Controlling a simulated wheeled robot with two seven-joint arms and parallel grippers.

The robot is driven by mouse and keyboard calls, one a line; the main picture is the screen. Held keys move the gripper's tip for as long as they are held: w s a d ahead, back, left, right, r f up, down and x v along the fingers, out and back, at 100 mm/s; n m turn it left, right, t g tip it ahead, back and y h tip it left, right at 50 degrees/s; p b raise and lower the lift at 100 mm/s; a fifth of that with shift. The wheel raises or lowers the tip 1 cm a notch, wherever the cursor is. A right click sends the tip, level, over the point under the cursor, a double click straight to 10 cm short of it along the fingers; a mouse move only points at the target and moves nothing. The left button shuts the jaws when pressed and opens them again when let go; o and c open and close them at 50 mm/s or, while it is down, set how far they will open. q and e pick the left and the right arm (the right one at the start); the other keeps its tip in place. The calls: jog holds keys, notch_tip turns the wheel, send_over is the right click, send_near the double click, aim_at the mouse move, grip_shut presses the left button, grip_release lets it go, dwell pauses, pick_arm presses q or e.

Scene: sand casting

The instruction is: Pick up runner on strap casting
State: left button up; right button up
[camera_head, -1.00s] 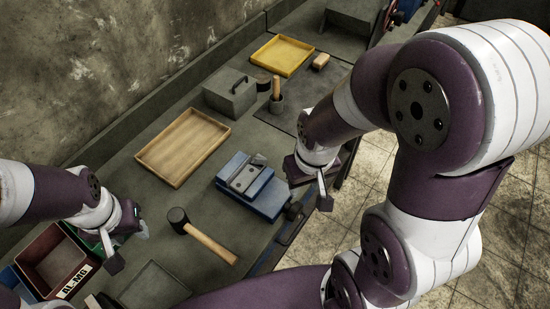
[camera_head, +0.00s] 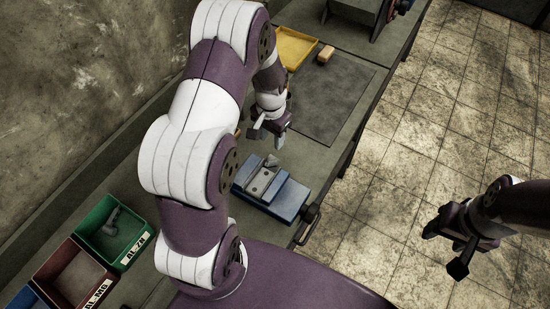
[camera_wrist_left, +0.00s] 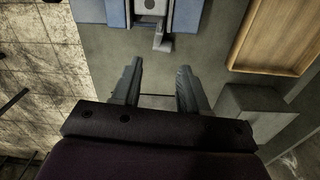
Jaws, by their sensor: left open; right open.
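The strap casting (camera_head: 261,183) is a flat grey metal piece lying in the jaws of a blue vise (camera_head: 285,202) on the bench. A small grey piece, apparently the runner (camera_head: 271,160), sticks out at its far end. It also shows in the left wrist view (camera_wrist_left: 162,41), ahead of the fingers. My left gripper (camera_head: 276,140) is open and empty, above the bench just beyond the vise. Its two fingers (camera_wrist_left: 160,75) point toward the runner without touching it. My right gripper (camera_head: 444,238) is open and empty over the floor at the right.
A green bin (camera_head: 91,223) holds a grey part, beside a red bin (camera_head: 48,268). A yellow tray (camera_head: 312,43) and a dark mat (camera_head: 340,105) lie farther back. A wooden tray (camera_wrist_left: 238,60) and a grey box (camera_wrist_left: 250,112) are in the left wrist view. My left arm hides the middle bench.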

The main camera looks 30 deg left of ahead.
aim_at(273, 160)
pick_arm(q)
jog(key=f+p, duration=0.1)
jog(key=f, duration=0.2)
jog(key=f+p, duration=0.1)
jog(key=f, duration=0.2)
jog(key=f+p, duration=0.1)
jog(key=f, duration=0.3)
jog(key=shift+d, duration=0.25)
jog(key=shift+f, duration=0.25)
grip_shut()
